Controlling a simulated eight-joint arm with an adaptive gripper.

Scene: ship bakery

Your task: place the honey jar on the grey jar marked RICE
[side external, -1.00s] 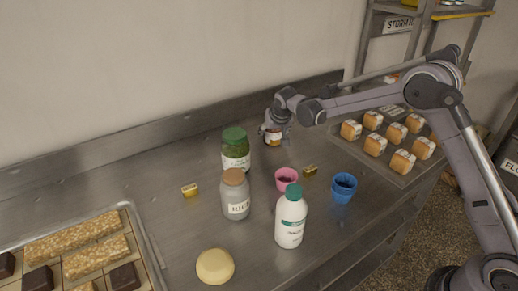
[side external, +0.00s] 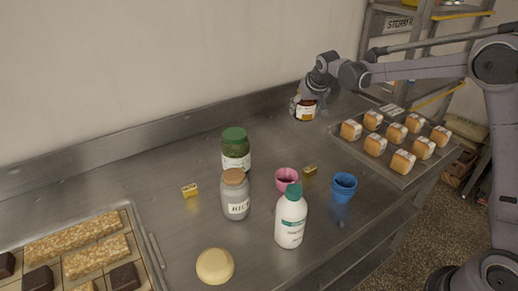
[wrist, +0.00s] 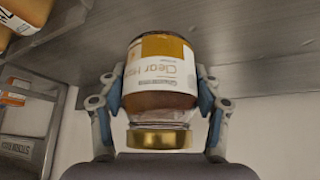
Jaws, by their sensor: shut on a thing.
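The honey jar (side external: 306,113), with amber contents and a white label, is in my gripper (side external: 308,101) at the back right of the counter. In the wrist view the jar (wrist: 160,75) sits between both fingers, which are shut on its sides; its gold lid (wrist: 159,138) is toward the palm. I cannot tell whether the jar's base touches the counter. The grey jar marked RICE (side external: 235,197), with a brown lid (side external: 234,176), stands upright at the counter's middle, well left of and nearer the camera than my gripper. Nothing is on its lid.
A green-lidded jar (side external: 236,155) stands just behind the RICE jar. A white bottle (side external: 290,225), pink cup (side external: 286,177) and blue cup (side external: 343,188) stand to its right. A tray of small loaves (side external: 404,183) lies right. The back counter left of my gripper is clear.

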